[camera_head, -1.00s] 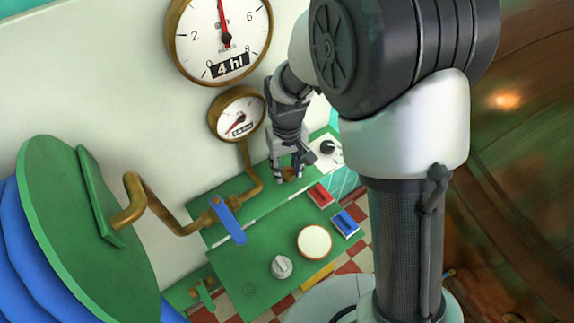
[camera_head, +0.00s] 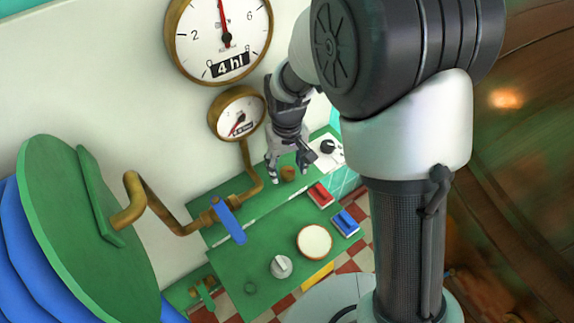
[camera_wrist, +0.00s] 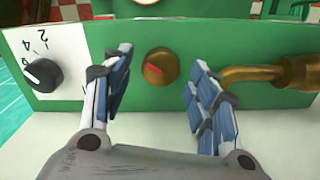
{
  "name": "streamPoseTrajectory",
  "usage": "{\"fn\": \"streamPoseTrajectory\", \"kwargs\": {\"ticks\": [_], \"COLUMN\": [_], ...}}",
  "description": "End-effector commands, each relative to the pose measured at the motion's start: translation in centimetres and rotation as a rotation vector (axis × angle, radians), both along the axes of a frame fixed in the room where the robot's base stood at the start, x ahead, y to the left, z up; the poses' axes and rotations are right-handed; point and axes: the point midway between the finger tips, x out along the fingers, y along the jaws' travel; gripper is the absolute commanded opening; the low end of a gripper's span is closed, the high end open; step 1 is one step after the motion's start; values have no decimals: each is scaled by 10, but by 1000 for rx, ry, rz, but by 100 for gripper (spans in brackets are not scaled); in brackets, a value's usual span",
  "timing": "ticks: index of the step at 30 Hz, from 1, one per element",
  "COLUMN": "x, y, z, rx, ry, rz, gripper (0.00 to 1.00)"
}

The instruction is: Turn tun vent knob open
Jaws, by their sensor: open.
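A round brass knob (camera_wrist: 160,67) with a red pointer mark is on the front face of the green panel (camera_wrist: 230,38). The red mark lies roughly crosswise, slightly tilted, in the wrist view. In the head view the knob (camera_head: 287,173) shows just below my gripper (camera_head: 290,162). My gripper (camera_wrist: 162,66) is open, with one finger to each side of the knob. Neither finger visibly touches it, and nothing is held. No label on the knob is readable.
A black dial (camera_wrist: 43,75) on a white numbered plate is left of the knob. A brass pipe (camera_wrist: 250,74) runs close to the right finger. Red (camera_head: 320,195) and blue (camera_head: 345,223) switches, a blue valve lever (camera_head: 229,220) and gauges (camera_head: 237,113) are nearby.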

Motion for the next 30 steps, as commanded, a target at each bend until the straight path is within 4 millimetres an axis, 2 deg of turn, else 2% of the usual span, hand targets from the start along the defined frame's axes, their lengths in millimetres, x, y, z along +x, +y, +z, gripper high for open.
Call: {"fn": "streamPoseTrajectory", "kwargs": {"ticks": [5,12,16,21,30], "x": [2,2,1,1,0], "y": [0,0,0,0,0], "z": [29,81,101,115,117], "rx": [3,2,2,1,1], "ry": [-8,-7,-5,-3,-2], "rz": [0,0,0,0,0], "gripper": [54,54,54,54,54]}}
